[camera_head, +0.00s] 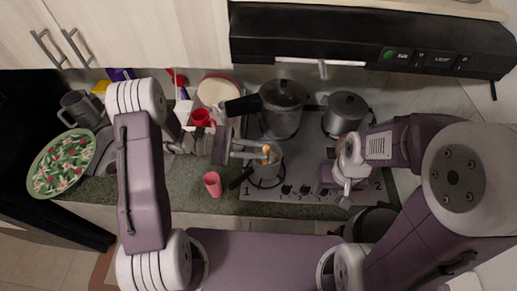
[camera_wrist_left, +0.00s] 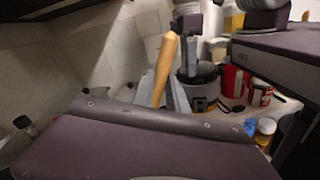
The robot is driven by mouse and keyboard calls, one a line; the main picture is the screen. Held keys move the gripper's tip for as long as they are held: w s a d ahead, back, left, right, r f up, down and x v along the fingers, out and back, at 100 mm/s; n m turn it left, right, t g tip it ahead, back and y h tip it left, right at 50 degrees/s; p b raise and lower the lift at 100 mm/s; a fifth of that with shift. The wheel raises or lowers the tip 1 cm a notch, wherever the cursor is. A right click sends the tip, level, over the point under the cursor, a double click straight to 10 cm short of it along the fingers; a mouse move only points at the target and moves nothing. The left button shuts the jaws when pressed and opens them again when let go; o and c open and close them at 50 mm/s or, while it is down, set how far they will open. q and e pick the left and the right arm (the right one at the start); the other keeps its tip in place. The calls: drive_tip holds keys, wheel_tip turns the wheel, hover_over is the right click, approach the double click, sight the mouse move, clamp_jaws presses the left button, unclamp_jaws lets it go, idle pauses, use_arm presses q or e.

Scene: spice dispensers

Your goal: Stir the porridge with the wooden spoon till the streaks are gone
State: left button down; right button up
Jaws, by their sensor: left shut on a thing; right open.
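The wooden spoon (camera_head: 266,149) stands roughly upright in the grip of my left gripper (camera_head: 262,154), its top end showing above the fingers. Its pale handle (camera_wrist_left: 166,62) also shows in the left wrist view, rising from between the fingers (camera_wrist_left: 166,90). The spoon's lower end and the porridge are hidden, so I cannot tell whether streaks show. My right gripper (camera_head: 345,178) is open and empty over the right side of the cooktop.
A pink cup (camera_head: 212,184) stands on the counter left of the saucepan. A red cup (camera_head: 201,117) is further back. A floral plate (camera_head: 62,163) is at far left.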

wheel_tip(320, 180, up, 4)
drive_tip(key=p, duration=0.4)
drive_tip(key=shift+s, duration=0.1)
idle(0.5)
